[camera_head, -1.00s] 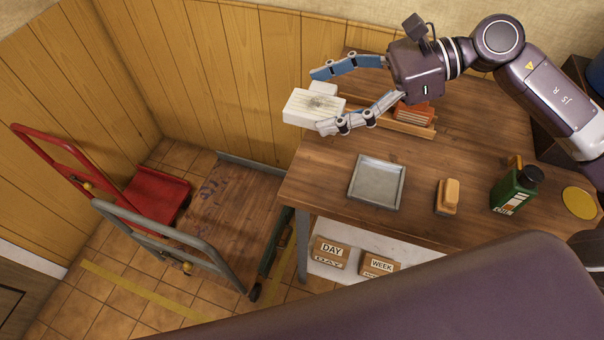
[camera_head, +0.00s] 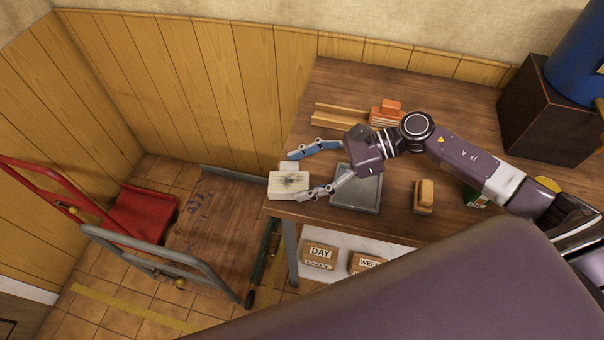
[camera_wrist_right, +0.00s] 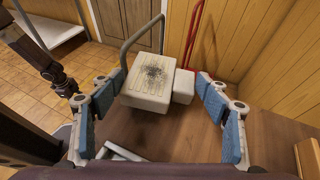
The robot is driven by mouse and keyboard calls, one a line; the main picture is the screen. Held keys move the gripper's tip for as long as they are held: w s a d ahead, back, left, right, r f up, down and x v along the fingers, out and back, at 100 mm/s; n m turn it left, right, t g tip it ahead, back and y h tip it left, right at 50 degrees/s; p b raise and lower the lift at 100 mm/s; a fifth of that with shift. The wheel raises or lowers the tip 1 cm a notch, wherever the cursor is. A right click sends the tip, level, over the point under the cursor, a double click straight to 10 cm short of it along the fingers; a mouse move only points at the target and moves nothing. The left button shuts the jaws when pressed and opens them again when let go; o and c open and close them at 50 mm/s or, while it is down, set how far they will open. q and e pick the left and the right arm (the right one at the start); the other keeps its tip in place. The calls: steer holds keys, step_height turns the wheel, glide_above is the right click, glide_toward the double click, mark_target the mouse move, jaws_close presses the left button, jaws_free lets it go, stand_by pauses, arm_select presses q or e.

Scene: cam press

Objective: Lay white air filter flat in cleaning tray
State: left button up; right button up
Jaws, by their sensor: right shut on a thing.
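The white air filter (camera_head: 288,187), a pale block with a dark dirt smudge on its face, is held at the table's left edge. My right gripper (camera_head: 296,175) is shut on it, with blue-padded fingers on either side. The right wrist view shows the filter (camera_wrist_right: 148,88) with a smaller white block part beside it, between the fingers (camera_wrist_right: 162,95). The grey metal cleaning tray (camera_head: 369,192) lies on the table to the right of the filter, partly hidden by my right gripper. My left gripper (camera_wrist_right: 62,86) shows small at the left of the right wrist view; its opening is unclear.
A tan-topped brush or block (camera_head: 424,195) stands right of the tray. Wooden rails (camera_head: 338,117) and orange-red pieces (camera_head: 388,112) lie at the back. A dark box (camera_head: 550,120) is at back right. Grey (camera_head: 150,255) and red carts stand left of the table.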

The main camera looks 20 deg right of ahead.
steer(key=shift+f, duration=0.85)
steer(key=shift+s+f, duration=0.1)
steer(key=shift+s, duration=0.05)
steer(key=o, duration=1.7)
steer(key=b+v, duration=0.3)
steer(key=v, duration=0.8)
steer(key=shift+f, duration=0.1)
steer(key=shift+d+r+b, duration=0.3)
steer(key=shift+d+r, duration=0.05)
steer(key=shift+d, duration=0.15)
